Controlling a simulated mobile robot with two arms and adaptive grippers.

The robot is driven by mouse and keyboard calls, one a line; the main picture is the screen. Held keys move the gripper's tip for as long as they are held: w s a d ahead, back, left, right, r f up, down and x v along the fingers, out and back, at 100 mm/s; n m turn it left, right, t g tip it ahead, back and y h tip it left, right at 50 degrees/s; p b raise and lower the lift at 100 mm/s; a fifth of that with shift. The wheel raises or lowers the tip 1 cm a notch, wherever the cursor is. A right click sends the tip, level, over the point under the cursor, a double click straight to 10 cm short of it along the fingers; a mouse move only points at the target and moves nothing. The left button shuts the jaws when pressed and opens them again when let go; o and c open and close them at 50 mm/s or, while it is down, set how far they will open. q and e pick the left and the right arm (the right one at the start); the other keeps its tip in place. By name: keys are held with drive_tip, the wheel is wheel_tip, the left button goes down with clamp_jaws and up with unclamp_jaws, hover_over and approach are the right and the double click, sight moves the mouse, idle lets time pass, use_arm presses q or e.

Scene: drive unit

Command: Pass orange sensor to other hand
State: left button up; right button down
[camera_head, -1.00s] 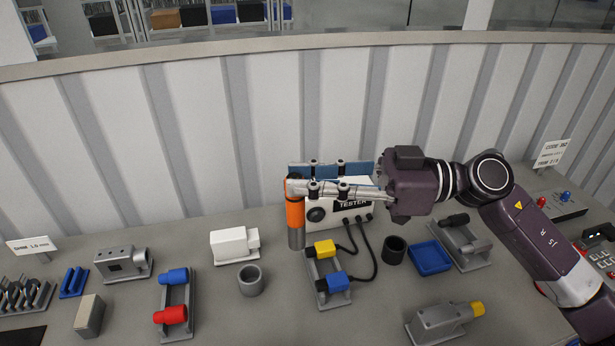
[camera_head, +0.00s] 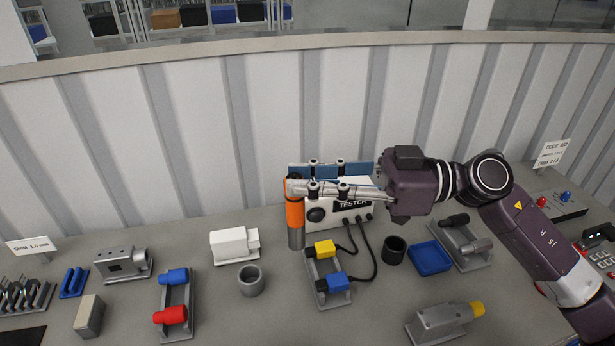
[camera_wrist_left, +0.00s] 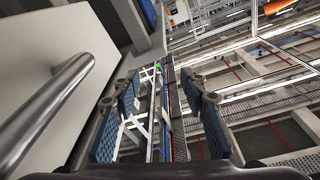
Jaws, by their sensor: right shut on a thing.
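The orange sensor (camera_head: 295,213) is a cylinder with an orange upper body and a grey lower end. It is upright in the head view, at the fingertips of my right gripper (camera_head: 297,184). My right gripper is shut on its upper part, with the arm coming in from the right. The sensor appears held above the table, in front of the tester's left side. My left gripper is not in the head view. In the left wrist view its two blue-padded fingers (camera_wrist_left: 158,100) stand apart with nothing between them.
The tester box (camera_head: 352,212) stands behind the right gripper, with cables to a fixture with yellow and blue plugs (camera_head: 328,275). A white block (camera_head: 234,246), a grey ring (camera_head: 250,280), a dark cup (camera_head: 394,250) and a blue tray (camera_head: 430,257) stand nearby. A ribbed wall (camera_head: 200,140) rises behind.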

use_arm(q)
drive_tip(key=s+d+f+m+g+h, duration=0.25)
drive_tip(key=s+d+f+m, duration=0.25)
drive_tip(key=s+d+f, duration=0.65)
drive_tip(key=w+d+f+m+t+h, duration=0.35)
drive_tip(key=w+d+f+t, duration=0.2)
drive_tip(key=w+f, duration=0.4)
drive_tip(key=w+d+f+m+t+h, duration=0.2)
drive_tip(key=w+d+f+t+h, duration=0.35)
drive_tip(key=w, duration=0.65)
drive_tip(key=w+d+f+m+h, duration=0.1)
drive_tip(key=w+d+f+h, duration=0.1)
drive_tip(key=d+f, duration=0.45)
drive_tip(key=w+d+f+m+h, duration=0.2)
drive_tip(key=d+f, duration=0.1)
drive_tip(key=d, duration=0.7)
drive_tip(key=s+d+f+m+g+h, duration=0.2)
drive_tip(key=s+d, duration=0.1)
drive_tip(key=d, duration=0.7)
drive_tip(key=s+d+f+m+g+h, duration=0.2)
drive_tip(key=s+d+f+g, duration=0.1)
drive_tip(key=d, duration=0.6)
drive_tip(key=shift+s+d, duration=0.4)
